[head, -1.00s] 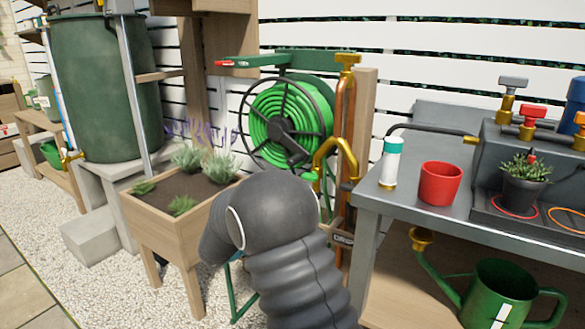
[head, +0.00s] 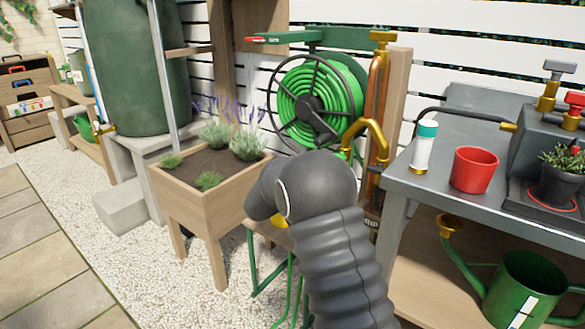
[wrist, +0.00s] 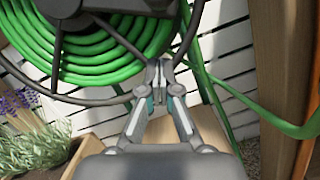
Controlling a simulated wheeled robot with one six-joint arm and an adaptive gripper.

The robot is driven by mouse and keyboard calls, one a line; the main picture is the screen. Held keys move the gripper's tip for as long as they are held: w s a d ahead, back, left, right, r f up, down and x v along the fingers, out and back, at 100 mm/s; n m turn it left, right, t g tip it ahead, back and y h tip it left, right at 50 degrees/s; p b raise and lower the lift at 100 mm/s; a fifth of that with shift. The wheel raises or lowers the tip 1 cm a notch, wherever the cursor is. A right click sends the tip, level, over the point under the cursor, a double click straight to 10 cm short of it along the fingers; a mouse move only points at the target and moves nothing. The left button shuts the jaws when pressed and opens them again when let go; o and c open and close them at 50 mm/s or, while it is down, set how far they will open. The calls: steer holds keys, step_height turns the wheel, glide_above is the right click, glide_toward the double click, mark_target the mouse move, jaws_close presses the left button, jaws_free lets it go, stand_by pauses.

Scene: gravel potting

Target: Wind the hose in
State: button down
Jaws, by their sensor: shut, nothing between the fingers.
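The hose reel (head: 277,117) hangs at the fence in the head view, with a dark spoked wheel and green hose (head: 345,90) coiled on it. In the wrist view the coiled hose (wrist: 100,75) fills the upper left, behind the dark wheel rim (wrist: 20,75). A length of green hose (wrist: 285,122) runs off to the right. My gripper (wrist: 160,68) is shut and empty, its fingertips at the lower right of the wheel in the picture. I cannot tell whether they touch it. My arm hides the gripper in the head view. The crank grip is not clear.
A wooden planter (head: 205,187) stands left of my arm. A copper pipe with a brass tap (head: 365,135) stands right of the reel. The grey bench (head: 420,190) on the right holds a red pot (head: 474,170) and a white bottle (head: 424,148). Gravel (head: 120,262) lies open at left.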

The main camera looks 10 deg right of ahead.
steer(key=d+r, duration=0.1)
steer(key=r, duration=0.1)
steer(key=d+r, duration=0.1)
steer(key=r, duration=0.1)
steer(key=shift+w+d+r, duration=0.1)
steer(key=shift+w+d, duration=0.05)
steer(key=shift+d, duration=0.2)
